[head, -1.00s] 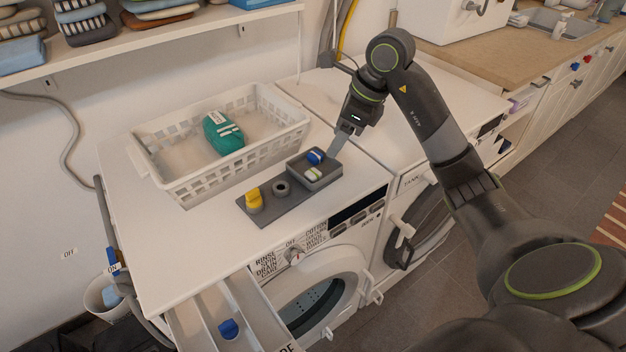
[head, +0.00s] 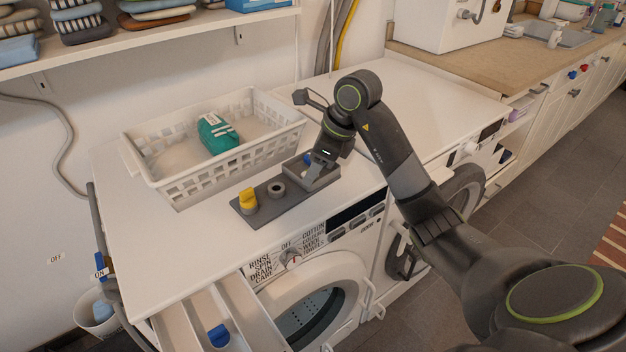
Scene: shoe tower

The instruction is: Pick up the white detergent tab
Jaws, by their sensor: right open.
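The white detergent tab is hidden now behind my right gripper, in the small grey tray (head: 293,184) on the washing machine top. A blue tab (head: 307,159) shows partly in the same tray, just left of the gripper. My right gripper (head: 319,174) points down over the right part of the tray, with its jaws open. I cannot tell how far its fingertips are above the tray floor. My left gripper is not in view.
A yellow knob-like piece (head: 248,199) and a dark ring (head: 277,188) sit on the grey mat left of the tray. A white basket (head: 168,190) holding a green-white bundle (head: 217,134) stands behind. The open drawer (head: 243,308) holds a blue piece (head: 218,335).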

